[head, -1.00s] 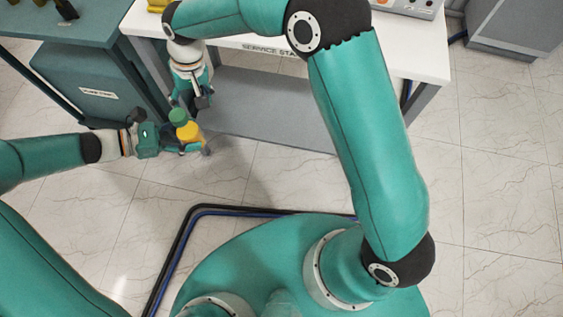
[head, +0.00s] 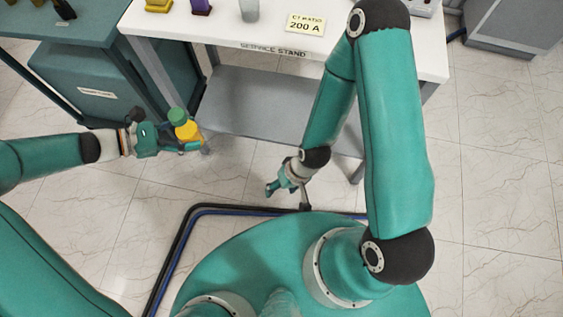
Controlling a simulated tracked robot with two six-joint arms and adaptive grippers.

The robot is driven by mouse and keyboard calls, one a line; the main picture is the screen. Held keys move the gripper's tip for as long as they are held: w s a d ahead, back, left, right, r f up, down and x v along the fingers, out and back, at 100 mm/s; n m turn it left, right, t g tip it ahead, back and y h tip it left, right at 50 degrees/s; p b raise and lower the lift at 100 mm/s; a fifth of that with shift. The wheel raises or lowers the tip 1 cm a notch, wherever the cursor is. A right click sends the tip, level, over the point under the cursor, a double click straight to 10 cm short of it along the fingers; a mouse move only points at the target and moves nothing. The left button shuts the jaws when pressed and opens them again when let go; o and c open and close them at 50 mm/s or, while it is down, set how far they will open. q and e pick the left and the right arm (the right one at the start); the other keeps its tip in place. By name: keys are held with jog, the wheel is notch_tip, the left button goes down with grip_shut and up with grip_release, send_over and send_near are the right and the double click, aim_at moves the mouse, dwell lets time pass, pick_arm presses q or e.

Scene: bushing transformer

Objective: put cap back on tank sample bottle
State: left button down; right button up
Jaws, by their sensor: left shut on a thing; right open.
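The sample bottle (head: 188,131) has a yellow body and stands out in front of the service stand. A green cap (head: 178,115) sits at the top of the bottle; whether it is fully seated is too small to tell. My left gripper (head: 187,141) is shut on the bottle and holds it in the air above the floor. My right gripper (head: 275,186) is open and empty, lower and to the right of the bottle, well apart from it.
The white service stand (head: 270,60) bears a sign reading CT RATIO 200 A (head: 306,23), a grey cup (head: 249,10), and yellow and purple items. A teal cabinet (head: 95,85) stands at left. Dark and blue cables (head: 180,240) lie on the otherwise clear floor.

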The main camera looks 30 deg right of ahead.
pick_arm(q)
jog(key=s+a+r+n+t+y, duration=0.1)
jog(key=a+n+t, duration=0.3)
jog(key=a, duration=0.3)
jog(key=s+a+r+n+t+y, duration=0.1)
jog(key=a+n+t, duration=0.3)
jog(key=a, duration=0.4)
jog(key=shift+a+t+y, duration=0.2)
jog(key=shift+t+y, duration=0.1)
jog(key=shift+t, duration=0.2)
